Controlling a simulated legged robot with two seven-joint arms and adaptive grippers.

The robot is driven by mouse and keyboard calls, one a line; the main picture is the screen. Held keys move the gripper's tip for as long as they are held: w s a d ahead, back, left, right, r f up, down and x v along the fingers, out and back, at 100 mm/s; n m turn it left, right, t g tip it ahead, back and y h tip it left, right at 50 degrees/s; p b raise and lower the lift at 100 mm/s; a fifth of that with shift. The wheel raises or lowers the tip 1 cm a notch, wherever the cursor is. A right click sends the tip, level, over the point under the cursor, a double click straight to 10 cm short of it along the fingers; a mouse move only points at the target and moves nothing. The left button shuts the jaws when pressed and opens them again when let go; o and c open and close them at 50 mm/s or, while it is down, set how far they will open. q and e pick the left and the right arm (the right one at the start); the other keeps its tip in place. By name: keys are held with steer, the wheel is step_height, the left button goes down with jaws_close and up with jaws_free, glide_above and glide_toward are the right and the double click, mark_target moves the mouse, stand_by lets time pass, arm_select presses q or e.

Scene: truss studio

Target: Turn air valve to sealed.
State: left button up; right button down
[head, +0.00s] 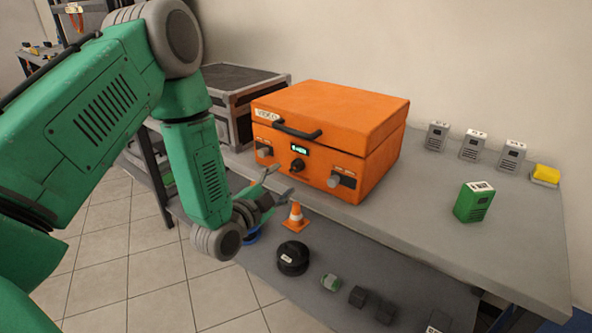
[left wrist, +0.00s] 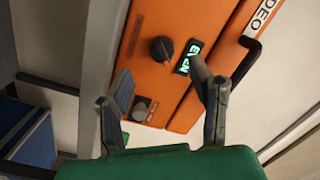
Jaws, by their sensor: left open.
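An orange case (head: 345,125) stands on the bench, its lid shut. Its front has a small lit display (head: 299,149), a black knob (head: 297,165) below it, and a grey knob at left (head: 265,151) and right (head: 334,180). I cannot tell which is the air valve; the small labels are unreadable. The left wrist view shows the black knob (left wrist: 161,49), the lit display (left wrist: 188,57) and one grey knob (left wrist: 141,108). My left gripper (head: 281,180) is open and empty in front of the case, touching no knob. My right gripper is not in view.
A black handle (head: 297,131) sticks out from the case front. A grey-edged dark box (head: 240,85) stands behind left. A green device (head: 474,202), several grey devices and a yellow block (head: 545,173) are at right. An orange cone (head: 295,216) is below the gripper.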

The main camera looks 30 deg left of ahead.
mark_target(292, 171)
arm_select(q)
steer(key=w, duration=0.4)
steer(key=shift+w+a+f, duration=0.1)
steer(key=shift+w+a, duration=0.2)
steer(key=shift+w, duration=0.05)
steer(key=shift+w+d, duration=0.15)
steer(key=shift+w, duration=0.6)
jaws_close()
